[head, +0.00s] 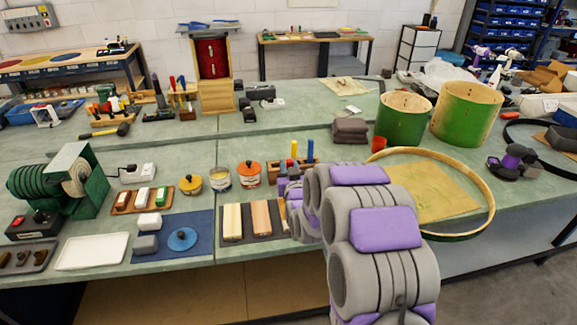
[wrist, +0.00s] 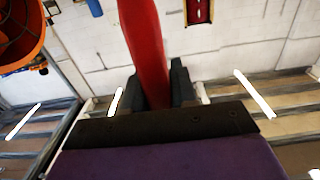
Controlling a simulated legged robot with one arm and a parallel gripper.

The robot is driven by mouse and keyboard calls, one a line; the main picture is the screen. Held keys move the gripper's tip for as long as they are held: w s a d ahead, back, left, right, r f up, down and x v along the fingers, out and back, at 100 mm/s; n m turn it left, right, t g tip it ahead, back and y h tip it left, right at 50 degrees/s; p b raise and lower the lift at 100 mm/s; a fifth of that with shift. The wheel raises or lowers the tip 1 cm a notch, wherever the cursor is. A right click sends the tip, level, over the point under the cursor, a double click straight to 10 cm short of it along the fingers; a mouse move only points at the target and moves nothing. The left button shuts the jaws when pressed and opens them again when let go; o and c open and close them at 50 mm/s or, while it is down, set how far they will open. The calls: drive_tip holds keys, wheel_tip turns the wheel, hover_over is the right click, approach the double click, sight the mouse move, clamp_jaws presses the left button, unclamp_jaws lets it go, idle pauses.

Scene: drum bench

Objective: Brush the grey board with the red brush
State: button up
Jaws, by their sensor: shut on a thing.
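My gripper (wrist: 155,90) is shut on a long red handle, which I take to be the red brush (wrist: 145,45). In the wrist view it rises from between the dark fingers and runs out of the top of the picture. Its bristles do not show. In the head view my arm hides the brush and the fingertips, close to the small wooden rack. A dark grey board (head: 231,239) lies near the bench's front edge, left of my arm. A cream block (head: 233,222) and a tan block (head: 262,217) lie on it.
The wooden rack (head: 275,168) holds upright blue and yellow handles behind my arm. An orange pot (head: 249,174) and a tin (head: 220,175) stand behind the board. A blue mat (head: 198,254) lies to its left. A large hoop (head: 487,190) lies to the right.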

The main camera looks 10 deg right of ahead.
drive_tip(key=shift+f+b, duration=0.55)
drive_tip(key=shift+f, duration=3)
idle(0.8)
drive_tip(key=shift+s, duration=1.9)
drive_tip(key=shift+w, duration=0.15)
drive_tip(key=shift+w, duration=1.7)
